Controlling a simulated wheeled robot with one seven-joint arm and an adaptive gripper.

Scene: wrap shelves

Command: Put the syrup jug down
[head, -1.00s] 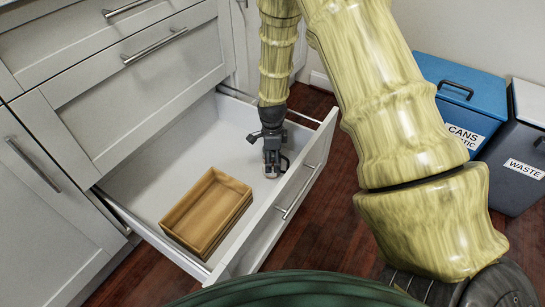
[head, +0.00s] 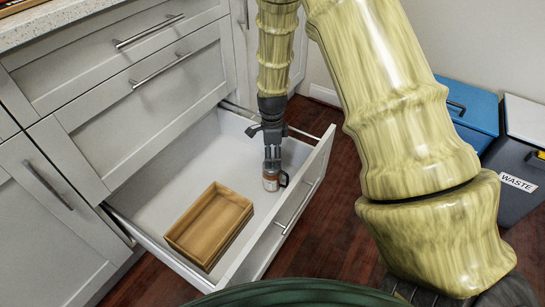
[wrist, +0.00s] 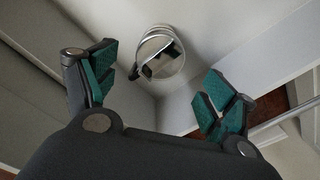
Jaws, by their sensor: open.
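The syrup jug (head: 271,181) is a small brown jug with a pale label and a dark handle on its right. It stands upright on the floor of the open white drawer (head: 185,180), near the drawer's front right side. My gripper (head: 272,160) is just above the jug, pointing down. In the wrist view the jug's round top (wrist: 160,55) shows beyond the fingertips. My gripper (wrist: 162,88) is open there, with its green pads wide apart and nothing between them.
A wooden box (head: 208,222) sits in the drawer, left of the jug. The drawer's front panel (head: 285,215) rises close to the jug's right. A blue bin (head: 470,112) and a grey waste bin (head: 520,165) stand at the right. Bare drawer floor lies behind the box.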

